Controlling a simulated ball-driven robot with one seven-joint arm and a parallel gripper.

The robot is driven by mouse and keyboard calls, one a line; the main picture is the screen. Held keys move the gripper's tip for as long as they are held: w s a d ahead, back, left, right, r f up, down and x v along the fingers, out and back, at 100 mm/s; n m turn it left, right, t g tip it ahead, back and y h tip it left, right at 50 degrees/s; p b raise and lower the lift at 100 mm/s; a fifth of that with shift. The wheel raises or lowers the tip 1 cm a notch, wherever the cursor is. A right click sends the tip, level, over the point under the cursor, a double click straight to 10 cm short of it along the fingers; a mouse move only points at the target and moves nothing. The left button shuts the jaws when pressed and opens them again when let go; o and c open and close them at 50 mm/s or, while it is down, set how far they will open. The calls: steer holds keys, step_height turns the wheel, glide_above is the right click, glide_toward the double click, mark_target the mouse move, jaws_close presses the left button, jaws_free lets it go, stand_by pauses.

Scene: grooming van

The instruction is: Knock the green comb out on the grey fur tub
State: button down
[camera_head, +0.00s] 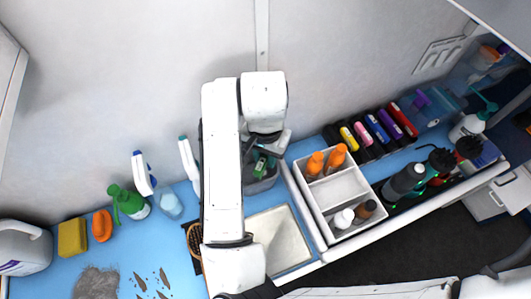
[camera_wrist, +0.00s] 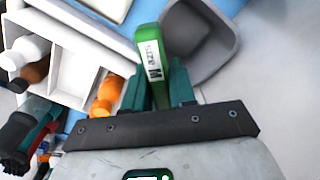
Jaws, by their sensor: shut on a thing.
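The green comb (camera_wrist: 148,40) has a white label marked with an M. My gripper (camera_wrist: 156,85) is shut on it between teal fingers, and the comb points away from the wrist. In the head view, part of the comb (camera_head: 261,164) shows beneath my arm, over the grey fur tub (camera_head: 262,187). The tub is also in the wrist view (camera_wrist: 222,45), open, beside the comb's far end. I cannot tell whether the comb touches the rim. My arm hides part of the tub in the head view.
A white divided caddy (camera_head: 345,187) with orange and other bottles stands just right of the tub. A pale tray (camera_head: 277,240) lies in front. Spray bottles (camera_head: 128,202), a yellow sponge (camera_head: 72,237) and grey fur (camera_head: 97,284) are left. The wall is close behind.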

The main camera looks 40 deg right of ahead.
steer(key=shift+w+d+f, duration=0.1)
steer(key=shift+w+f, duration=0.1)
steer(key=shift+w, duration=0.05)
steer(key=shift+f+b, duration=2)
steer(key=shift+f, duration=0.3)
steer(key=shift+f+b, duration=0.35)
steer(key=shift+f, duration=0.15)
steer(key=shift+r+p, duration=0.75)
steer(key=shift+r, duration=0.25)
steer(key=shift+f+b, duration=0.9)
steer(key=shift+f, duration=0.15)
stand_by(0.7)
steer(key=shift+r+p, duration=2.4)
steer(key=shift+r, duration=0.65)
